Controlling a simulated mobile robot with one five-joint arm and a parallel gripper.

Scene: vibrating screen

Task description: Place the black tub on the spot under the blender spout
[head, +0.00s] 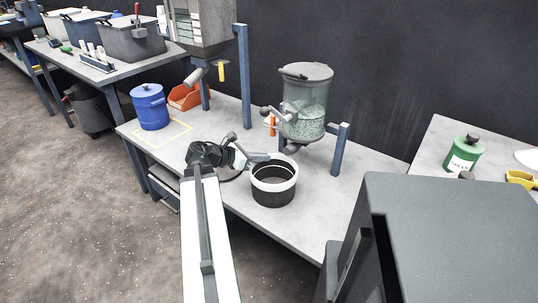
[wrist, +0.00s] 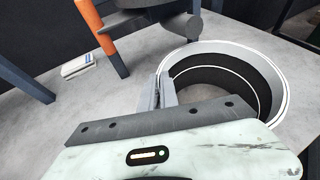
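The black tub (head: 273,193), a round open vessel with a pale rim, is upright at the front of the workbench, in front of the blender (head: 305,112). Its open mouth fills the right of the wrist view (wrist: 235,72). My gripper (head: 262,157) is at its far-left rim. In the wrist view the narrow fingers (wrist: 164,90) appear closed on the tub's wall, one on each side. I cannot tell whether the tub touches the bench. The blender's spout (head: 291,149) is behind the tub. I see no marked spot under it.
A blue lidded tub (head: 150,107) stands by a yellow outline (head: 187,126) on the bench (head: 234,119). Blue posts (head: 340,150) flank the blender. An orange lever (wrist: 102,38) hangs left of it in the wrist view. A dark cabinet (head: 455,225) is close at right.

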